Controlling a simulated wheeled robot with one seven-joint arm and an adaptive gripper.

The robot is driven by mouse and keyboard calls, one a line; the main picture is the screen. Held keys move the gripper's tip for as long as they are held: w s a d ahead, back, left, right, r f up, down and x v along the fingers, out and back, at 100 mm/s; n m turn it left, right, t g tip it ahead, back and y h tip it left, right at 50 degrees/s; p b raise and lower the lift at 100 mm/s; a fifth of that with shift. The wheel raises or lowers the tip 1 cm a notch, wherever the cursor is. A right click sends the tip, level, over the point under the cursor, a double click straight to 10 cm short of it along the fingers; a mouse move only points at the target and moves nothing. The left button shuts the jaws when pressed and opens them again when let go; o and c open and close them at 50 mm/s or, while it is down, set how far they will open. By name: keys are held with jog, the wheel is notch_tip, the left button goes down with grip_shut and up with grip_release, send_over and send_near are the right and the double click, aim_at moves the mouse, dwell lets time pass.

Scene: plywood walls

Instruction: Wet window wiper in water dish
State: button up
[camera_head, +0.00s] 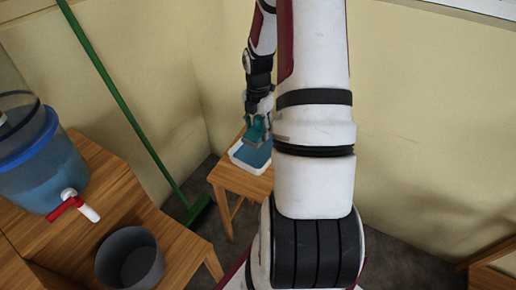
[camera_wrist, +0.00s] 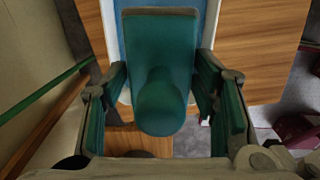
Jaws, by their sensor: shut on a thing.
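The window wiper is teal and shows in the wrist view (camera_wrist: 160,50), its rounded handle end toward my camera. It also shows in the head view (camera_head: 257,130). My gripper (camera_wrist: 163,78) has one finger on each side of the wiper and is shut on it; in the head view my gripper (camera_head: 258,112) points down. The white water dish (camera_head: 236,153) with blue water lies right under the wiper. In the wrist view the dish's rim (camera_wrist: 110,30) shows behind the wiper. I cannot tell whether the wiper's far edge touches the water.
The dish stands on a small wooden stool (camera_head: 228,180) near the wall corner. A green-handled broom (camera_head: 125,105) leans left of it. At left, a wooden table (camera_head: 150,220) holds a blue water dispenser (camera_head: 40,170) and a grey bucket (camera_head: 128,262). Another wooden piece (camera_head: 490,262) stands at lower right.

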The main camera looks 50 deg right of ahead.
aim_at(257, 117)
dwell(0.3)
notch_tip(257, 117, up, 4)
jog(key=p, duration=0.4)
jog(key=shift+a, duration=0.1)
dwell(0.5)
